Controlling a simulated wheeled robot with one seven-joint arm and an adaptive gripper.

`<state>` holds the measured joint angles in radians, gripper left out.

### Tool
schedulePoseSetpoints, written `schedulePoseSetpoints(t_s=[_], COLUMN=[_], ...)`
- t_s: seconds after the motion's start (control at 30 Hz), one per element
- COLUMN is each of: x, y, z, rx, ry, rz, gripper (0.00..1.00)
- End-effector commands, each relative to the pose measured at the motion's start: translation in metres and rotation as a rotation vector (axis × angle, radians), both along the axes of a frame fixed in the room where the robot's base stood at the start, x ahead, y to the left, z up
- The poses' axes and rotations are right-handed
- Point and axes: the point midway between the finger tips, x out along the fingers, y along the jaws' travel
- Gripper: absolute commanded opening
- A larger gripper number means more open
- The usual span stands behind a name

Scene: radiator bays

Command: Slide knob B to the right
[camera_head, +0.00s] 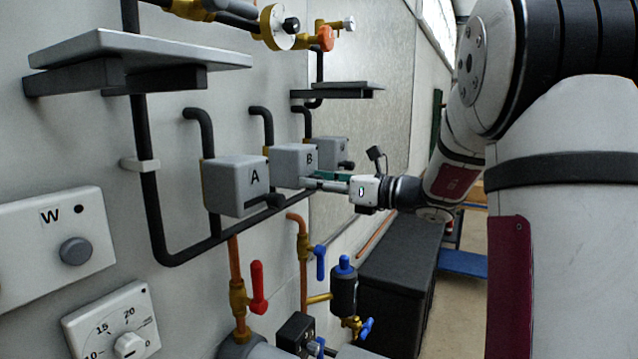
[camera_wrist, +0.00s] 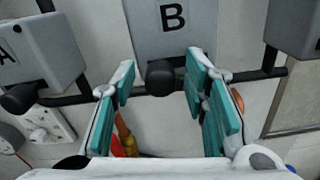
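Box B (camera_head: 294,163) is a grey box on the wall between two similar boxes. In the wrist view its face (camera_wrist: 160,40) carries a black letter B. Knob B (camera_wrist: 161,78) is a dark round knob at the lower edge of that face. My gripper (camera_wrist: 162,88) is open, with one teal-padded finger on each side of the knob and a visible gap on both sides. In the head view my gripper (camera_head: 319,183) is at the front of box B and hides its knob.
Box A (camera_head: 236,186) with its dark knob (camera_head: 267,202) is to the left; a third box (camera_head: 331,152) is to the right. A dark horizontal pipe runs behind them. Below are a red-handled valve (camera_head: 257,288) and blue-handled valves. A black cabinet (camera_head: 402,265) stands at the right.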

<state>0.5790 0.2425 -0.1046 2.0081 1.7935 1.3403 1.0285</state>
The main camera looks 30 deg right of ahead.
Motion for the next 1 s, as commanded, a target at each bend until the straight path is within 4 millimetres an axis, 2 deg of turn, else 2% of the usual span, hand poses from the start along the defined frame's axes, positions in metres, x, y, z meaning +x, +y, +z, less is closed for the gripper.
schedulePoseSetpoints(t_s=[0.03,0.1,0.17,0.37,0.63,0.97,1.0], x=[0.000,0.000,0.000,0.001,0.021,0.023,0.023], y=[0.000,0.000,0.000,-0.002,-0.032,-0.036,-0.036], z=[0.000,0.000,0.000,0.000,-0.001,0.001,0.001], rx=[0.000,0.000,0.000,0.000,-0.001,-0.001,-0.001], ry=[0.000,0.000,0.000,0.000,-0.002,-0.002,-0.002], rz=[0.000,0.000,0.000,-0.001,-0.001,-0.006,-0.006], gripper=[0.28,0.12,0.00,0.00,0.00,0.00,0.29])
